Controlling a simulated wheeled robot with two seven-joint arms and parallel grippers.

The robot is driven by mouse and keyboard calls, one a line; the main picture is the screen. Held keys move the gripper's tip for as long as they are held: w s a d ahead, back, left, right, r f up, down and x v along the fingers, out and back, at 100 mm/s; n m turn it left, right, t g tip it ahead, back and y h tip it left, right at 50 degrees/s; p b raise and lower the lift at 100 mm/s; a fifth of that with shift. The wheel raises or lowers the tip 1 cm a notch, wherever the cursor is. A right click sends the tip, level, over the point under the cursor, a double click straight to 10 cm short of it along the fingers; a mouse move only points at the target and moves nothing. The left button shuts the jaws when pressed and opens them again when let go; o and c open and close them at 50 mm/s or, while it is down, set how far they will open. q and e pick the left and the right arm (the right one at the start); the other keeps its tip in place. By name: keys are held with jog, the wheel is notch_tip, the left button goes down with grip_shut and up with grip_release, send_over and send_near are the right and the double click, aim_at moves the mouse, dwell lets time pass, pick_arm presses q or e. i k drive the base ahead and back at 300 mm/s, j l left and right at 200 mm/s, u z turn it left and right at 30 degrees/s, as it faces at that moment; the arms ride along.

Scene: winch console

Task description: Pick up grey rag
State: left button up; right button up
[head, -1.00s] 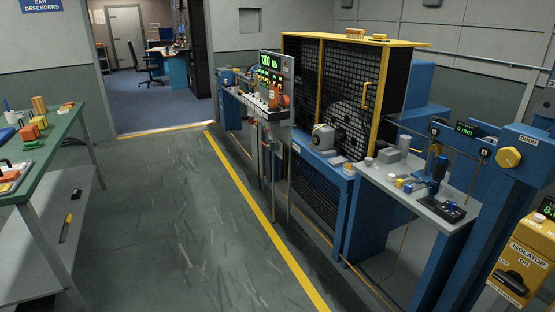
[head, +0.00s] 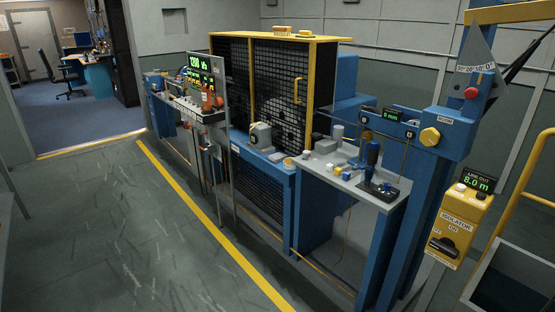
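I cannot make out a grey rag for certain. A small grey object (head: 325,146) lies at the back left of the grey side shelf (head: 375,199) on the blue machine; it is too small to tell whether it is cloth or a solid block. Neither of my grippers is in view.
The caged blue winch (head: 275,85) with its yellow frame stands in the middle. A control panel (head: 203,78) is at its left. A yellow isolator box (head: 460,225) and a yellow rail (head: 520,190) are at the right. The floor (head: 110,230) left of the yellow line is clear.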

aim_at(279, 157)
jog(key=i+j+z, duration=0.15)
jog(key=i, duration=0.75)
